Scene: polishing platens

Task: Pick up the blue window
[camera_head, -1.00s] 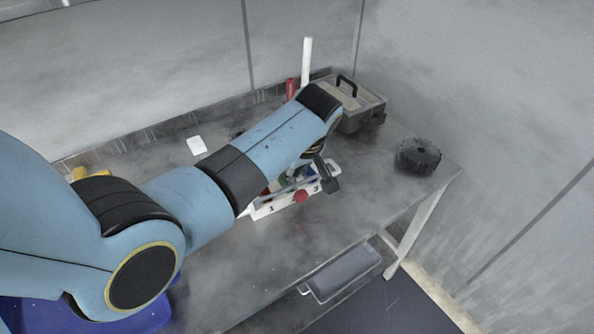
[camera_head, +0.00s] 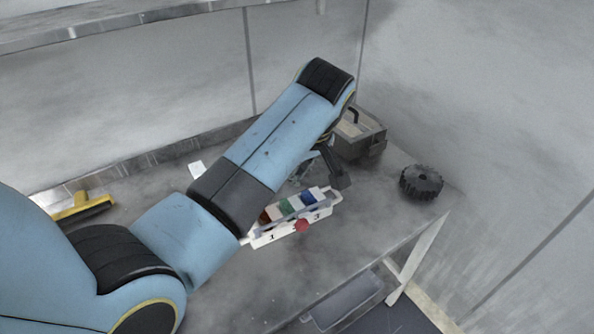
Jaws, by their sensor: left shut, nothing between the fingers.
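The blue window (camera_head: 309,196) looks like a small blue block in the right-hand part of a white tray (camera_head: 283,235) marked 1 and 3. A green piece (camera_head: 287,206) and a reddish-brown piece (camera_head: 265,216) sit to its left in the same tray. My left gripper (camera_head: 338,172) is shut and empty, above and behind the tray's right end, apart from the blue window. My own forearm hides part of the gripper and the area behind the tray. My right gripper is out of view.
A red round part (camera_head: 302,225) is at the tray's front. A grey toolbox (camera_head: 360,138) stands behind, and a black knobbly wheel (camera_head: 421,182) lies to the right. A yellow-edged tool (camera_head: 84,208) lies at the left. The table (camera_head: 375,215) is clear right of the tray.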

